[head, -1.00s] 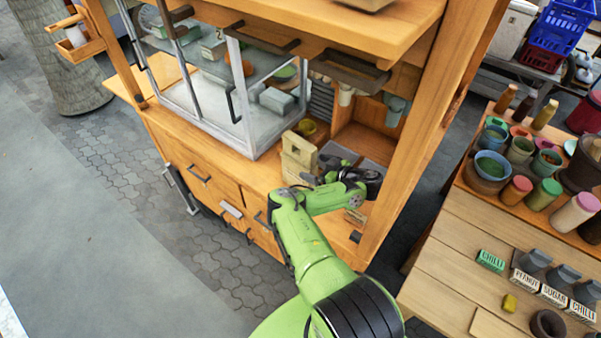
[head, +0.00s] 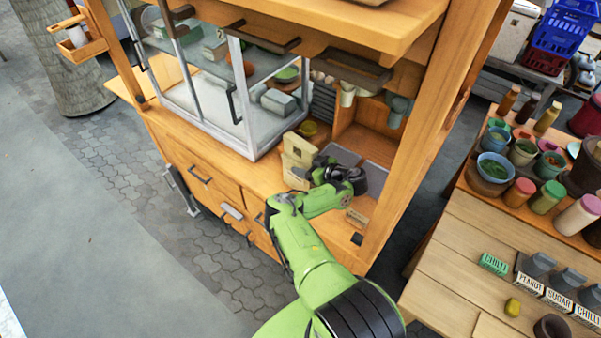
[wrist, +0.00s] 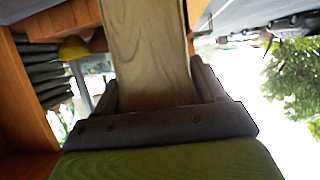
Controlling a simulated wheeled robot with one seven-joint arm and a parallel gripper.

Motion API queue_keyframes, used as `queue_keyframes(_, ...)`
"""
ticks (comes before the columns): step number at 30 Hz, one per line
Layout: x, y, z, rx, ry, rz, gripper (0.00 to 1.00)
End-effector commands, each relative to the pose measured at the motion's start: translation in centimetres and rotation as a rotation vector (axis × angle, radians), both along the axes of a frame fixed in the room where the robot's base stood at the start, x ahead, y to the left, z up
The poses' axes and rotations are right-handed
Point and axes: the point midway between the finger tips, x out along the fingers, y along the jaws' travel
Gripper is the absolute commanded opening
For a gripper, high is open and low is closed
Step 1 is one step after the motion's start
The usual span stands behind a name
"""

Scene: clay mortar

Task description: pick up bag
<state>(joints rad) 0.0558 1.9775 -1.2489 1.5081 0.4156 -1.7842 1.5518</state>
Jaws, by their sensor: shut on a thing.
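A tan, faintly streaked thing, seemingly the bag (wrist: 148,45), fills the space between the jaws in the wrist view and runs up out of the frame. My gripper (wrist: 154,88) is shut on it, with a dark finger on each side. In the head view my gripper (head: 318,174) is low over the cart's counter, just right of beige bag-like packs (head: 298,150), one behind the other. The fingertips are too small and dark there to show which pack is held, or whether it touches the counter.
The wooden cart's glass case (head: 215,95) stands left of my gripper. A wooden post (head: 425,130) rises on the right, and a shelf hangs above. Grey trays (head: 340,155) lie behind my gripper. A side table (head: 455,235) with jars and bowls stands at the right.

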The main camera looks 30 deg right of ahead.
Motion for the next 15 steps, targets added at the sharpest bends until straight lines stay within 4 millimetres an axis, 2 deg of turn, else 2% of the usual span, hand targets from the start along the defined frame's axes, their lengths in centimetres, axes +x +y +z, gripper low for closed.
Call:
queue_keyframes(1,0.01,0.02,0.01,0.000,0.000,0.001,0.39)
queue_keyframes(7,0.01,0.02,0.01,0.000,0.000,0.001,0.08)
queue_keyframes(15,0.05,0.02,0.52,-0.001,-0.001,0.002,0.07)
